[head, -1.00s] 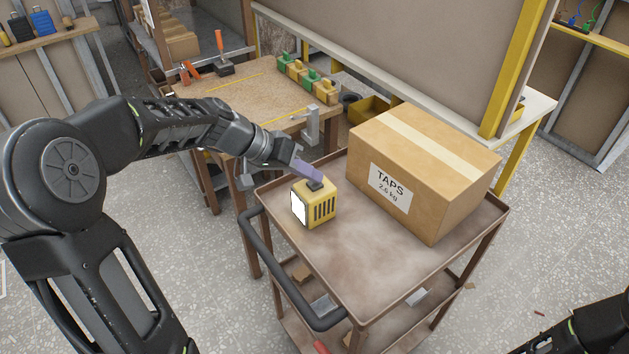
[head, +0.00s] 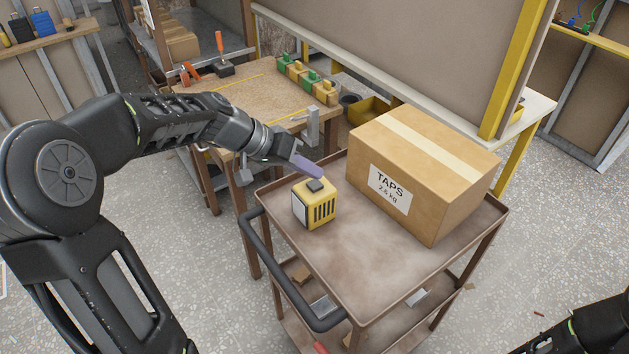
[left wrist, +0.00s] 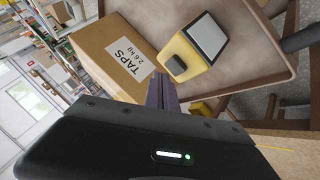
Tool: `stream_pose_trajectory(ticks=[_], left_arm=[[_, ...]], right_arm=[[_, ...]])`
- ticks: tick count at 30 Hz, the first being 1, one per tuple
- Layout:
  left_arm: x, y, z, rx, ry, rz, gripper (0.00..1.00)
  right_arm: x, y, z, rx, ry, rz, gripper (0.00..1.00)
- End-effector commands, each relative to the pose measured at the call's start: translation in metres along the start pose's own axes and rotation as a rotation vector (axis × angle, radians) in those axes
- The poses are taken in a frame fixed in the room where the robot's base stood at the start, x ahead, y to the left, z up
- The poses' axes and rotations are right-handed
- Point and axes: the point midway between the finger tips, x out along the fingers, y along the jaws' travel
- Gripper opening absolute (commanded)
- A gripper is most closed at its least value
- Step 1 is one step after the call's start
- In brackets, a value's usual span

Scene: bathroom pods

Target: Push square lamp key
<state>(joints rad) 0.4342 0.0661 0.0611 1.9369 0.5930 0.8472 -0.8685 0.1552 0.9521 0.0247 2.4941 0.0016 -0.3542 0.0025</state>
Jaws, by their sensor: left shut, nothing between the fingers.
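The square lamp (head: 321,214) is a yellow block with dark side slots and a pale grey, unlit front panel. It stands upright on the cart top. Its dark key (head: 315,185) sits on top. My left gripper (head: 310,168) is shut and empty, its purple fingers just above and behind the key, apparently clear of it. In the left wrist view the lamp (left wrist: 188,62), its key (left wrist: 176,65) and my purple fingers (left wrist: 162,94) show, with the fingers beside the key. My right gripper is out of view.
A cardboard box labelled TAPS (head: 425,175) stands on the brown cart (head: 365,270), right of the lamp. The front of the cart top is clear. A wooden workbench (head: 235,95) with clamps and green-and-yellow blocks stands behind. A dark handle (head: 285,280) runs along the cart's left side.

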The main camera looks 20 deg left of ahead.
Motion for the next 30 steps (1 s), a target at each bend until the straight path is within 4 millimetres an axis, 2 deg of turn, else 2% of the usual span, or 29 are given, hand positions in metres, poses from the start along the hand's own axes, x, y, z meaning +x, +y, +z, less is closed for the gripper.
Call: stream_pose_trajectory(ticks=[15, 30], left_arm=[[-0.037, 0.027, -0.028, 0.001, 0.001, 0.000, 0.00], [-0.040, 0.029, -0.029, 0.000, 0.000, 0.000, 0.00]], right_arm=[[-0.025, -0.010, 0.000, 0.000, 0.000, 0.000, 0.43], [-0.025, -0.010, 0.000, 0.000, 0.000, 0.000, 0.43]])
